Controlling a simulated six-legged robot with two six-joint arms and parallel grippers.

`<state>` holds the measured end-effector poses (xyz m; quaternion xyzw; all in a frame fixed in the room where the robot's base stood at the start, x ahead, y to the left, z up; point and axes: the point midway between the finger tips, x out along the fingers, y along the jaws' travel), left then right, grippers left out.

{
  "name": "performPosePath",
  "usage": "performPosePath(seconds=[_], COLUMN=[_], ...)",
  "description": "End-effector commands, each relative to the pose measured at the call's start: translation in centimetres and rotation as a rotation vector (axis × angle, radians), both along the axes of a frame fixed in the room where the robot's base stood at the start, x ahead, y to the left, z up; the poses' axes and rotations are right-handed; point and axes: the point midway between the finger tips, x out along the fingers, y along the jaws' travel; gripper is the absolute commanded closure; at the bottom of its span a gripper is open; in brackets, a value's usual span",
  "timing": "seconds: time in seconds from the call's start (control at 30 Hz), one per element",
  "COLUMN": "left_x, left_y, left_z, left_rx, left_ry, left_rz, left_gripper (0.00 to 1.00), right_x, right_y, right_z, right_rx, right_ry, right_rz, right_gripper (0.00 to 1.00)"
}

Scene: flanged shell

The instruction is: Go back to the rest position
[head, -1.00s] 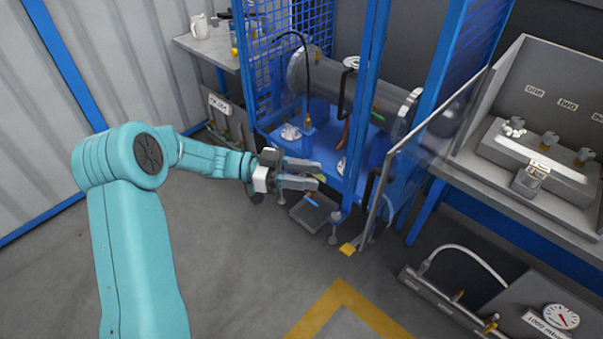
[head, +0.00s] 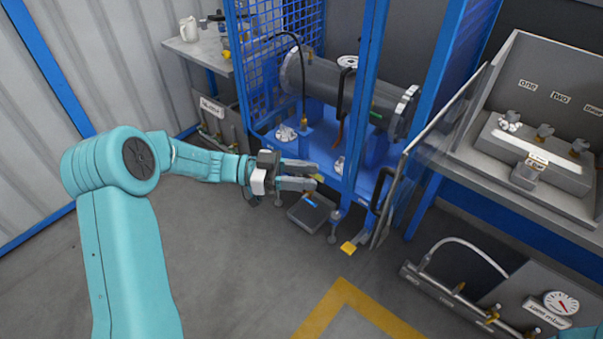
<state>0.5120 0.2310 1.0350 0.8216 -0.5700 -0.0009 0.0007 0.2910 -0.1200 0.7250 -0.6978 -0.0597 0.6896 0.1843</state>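My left gripper (head: 314,176) is at the end of my teal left arm, in the middle of the head view. Its two fingers are apart with a gap between them, and I see nothing held. It hovers in front of the blue-framed cage, above a small dark grey foot plate (head: 312,214) on the floor. The flanged shell (head: 330,88), a grey cylinder with flanges at both ends, lies inside the cage on blue supports, behind the gripper and apart from it. My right gripper does not show.
A clear door panel (head: 436,150) stands open right of the cage. A grey bench (head: 545,175) with labelled knobs is at the right. A pressure gauge (head: 561,303) and pipework sit low right. A table with a white jug (head: 188,28) is back left. The floor in front is clear.

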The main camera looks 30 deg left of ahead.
Motion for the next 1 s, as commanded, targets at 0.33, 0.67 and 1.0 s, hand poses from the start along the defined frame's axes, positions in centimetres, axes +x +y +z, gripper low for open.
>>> performPosePath(seconds=[0.33, 0.67, 1.0], left_x=[1.2, 2.4, -17.2], left_y=[-1.1, -6.9, -10.7], left_z=[-0.9, -17.5, -30.4], left_rx=[-0.033, 0.023, 0.466], left_ry=[0.024, 0.621, 1.394], left_rz=[0.069, 0.664, 0.808], left_gripper=[0.63, 0.63, 0.63], right_x=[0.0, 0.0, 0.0], right_y=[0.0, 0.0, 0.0], right_z=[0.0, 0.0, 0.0], right_rx=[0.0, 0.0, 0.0], right_ry=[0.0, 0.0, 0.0], right_rz=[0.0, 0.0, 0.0], right_gripper=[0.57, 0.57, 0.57])
